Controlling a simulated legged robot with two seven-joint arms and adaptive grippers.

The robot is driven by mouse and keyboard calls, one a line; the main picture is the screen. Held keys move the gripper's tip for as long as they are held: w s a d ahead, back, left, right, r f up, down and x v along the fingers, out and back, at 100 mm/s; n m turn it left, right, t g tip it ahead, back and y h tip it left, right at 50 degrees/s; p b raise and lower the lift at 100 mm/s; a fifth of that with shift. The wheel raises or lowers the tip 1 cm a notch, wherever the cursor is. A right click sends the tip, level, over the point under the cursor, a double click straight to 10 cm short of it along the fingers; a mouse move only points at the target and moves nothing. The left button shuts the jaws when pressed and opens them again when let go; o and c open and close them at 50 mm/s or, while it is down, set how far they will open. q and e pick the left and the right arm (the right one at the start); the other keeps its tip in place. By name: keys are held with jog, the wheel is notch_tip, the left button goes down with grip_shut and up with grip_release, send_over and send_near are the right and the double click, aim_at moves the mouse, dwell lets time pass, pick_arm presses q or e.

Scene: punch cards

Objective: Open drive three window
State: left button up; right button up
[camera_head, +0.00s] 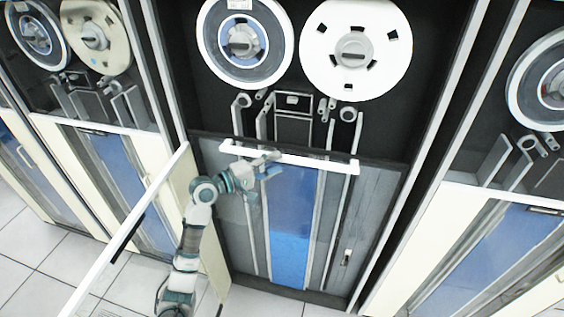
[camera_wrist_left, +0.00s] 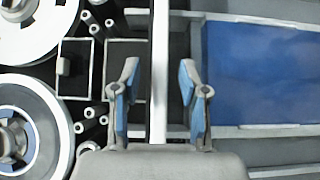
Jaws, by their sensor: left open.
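The middle tape drive has a clear window pane (camera_head: 377,195) in its lower half, with a white bar (camera_head: 325,163) along its top edge. My left gripper (camera_head: 270,168) is at the left part of this bar. In the left wrist view, my left gripper (camera_wrist_left: 158,85) is open, with one blue-padded finger on each side of the white bar (camera_wrist_left: 159,40). A gap shows between each finger and the bar. The right gripper is not in view.
Above the bar, the middle drive has a blue-centred reel (camera_head: 208,38) and a white reel (camera_head: 318,60). A cream door (camera_head: 182,165) with a white top edge stands swung out at left, close to my left arm. Similar drives stand on both sides. Tiled floor (camera_head: 30,240) shows lower left.

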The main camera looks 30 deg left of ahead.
pick_arm(q)
jog(key=v, duration=0.9)
jog(key=shift+s+d, duration=0.25)
jog(key=shift+d, duration=0.15)
jog(key=shift+a, duration=0.35)
notch_tip(320, 180, down, 39)
jog(key=d+m+g+y, duration=0.2)
jog(key=g+y, duration=0.4)
jog(key=s+d+f+m+g+y, duration=0.1)
jog(key=s+d+f+m+g, duration=0.1)
jog(key=s+f, duration=0.5)
jog(key=s+d+f+m+g+y, duration=0.1)
jog(key=s+d+f+m, duration=0.2)
jog(key=f, duration=0.7)
jog(key=s+d+f+m+g, duration=0.2)
jog(key=s+f, duration=0.5)
jog(key=s, duration=0.4)
jog(key=s+d+f+m+g+y, duration=0.1)
jog(key=s+d+f+m, duration=0.4)
jog(key=s, duration=0.6)
notch_tip(320, 180, down, 2)
jog(key=shift+d+f+g, duration=0.1)
jog(key=shift+d+g, duration=0.7)
jog(key=shift+d, duration=0.35)
